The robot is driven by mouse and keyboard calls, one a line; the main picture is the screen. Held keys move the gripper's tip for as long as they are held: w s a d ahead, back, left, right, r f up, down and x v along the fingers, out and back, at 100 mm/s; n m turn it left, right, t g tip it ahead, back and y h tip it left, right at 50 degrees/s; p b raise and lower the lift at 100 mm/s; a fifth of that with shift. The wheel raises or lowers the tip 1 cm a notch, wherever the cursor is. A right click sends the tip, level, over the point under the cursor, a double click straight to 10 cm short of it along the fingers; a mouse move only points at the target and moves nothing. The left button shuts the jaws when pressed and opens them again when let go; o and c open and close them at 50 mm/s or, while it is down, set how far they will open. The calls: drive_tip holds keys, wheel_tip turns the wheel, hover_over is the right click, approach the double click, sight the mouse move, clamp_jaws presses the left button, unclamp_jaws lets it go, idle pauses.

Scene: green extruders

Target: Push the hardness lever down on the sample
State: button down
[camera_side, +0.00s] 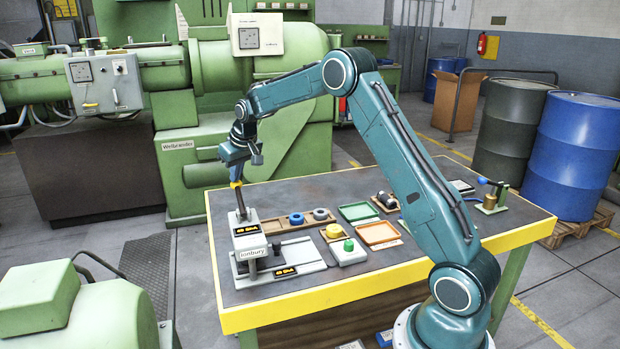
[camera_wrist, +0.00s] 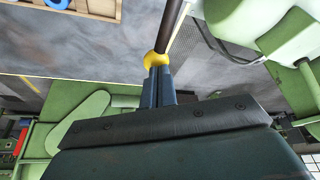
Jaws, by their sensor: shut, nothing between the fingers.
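The hardness tester (camera_side: 250,243) is a grey press labelled "Kinbury" at the near left of the bench. Its lever (camera_side: 240,203) is a dark rod rising steeply from the top, with a yellow knob (camera_side: 236,184) at its end. My gripper (camera_side: 235,176) points down at the knob from above, its fingers shut. In the wrist view the fingertips (camera_wrist: 158,70) meet the yellow knob (camera_wrist: 156,59), and the lever (camera_wrist: 176,28) runs away beyond it. I cannot tell whether they press on it. I cannot make out the sample clearly under the press head.
The bench (camera_side: 340,188) has a yellow edge. A wooden rack (camera_side: 280,228) with blue and grey rings, a green-button box (camera_side: 347,251), a green tray (camera_side: 357,212) and an orange tray (camera_side: 379,233) sit right of the tester. A green machine (camera_side: 190,150) stands behind.

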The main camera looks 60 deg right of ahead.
drive_tip(key=shift+r, duration=2.9)
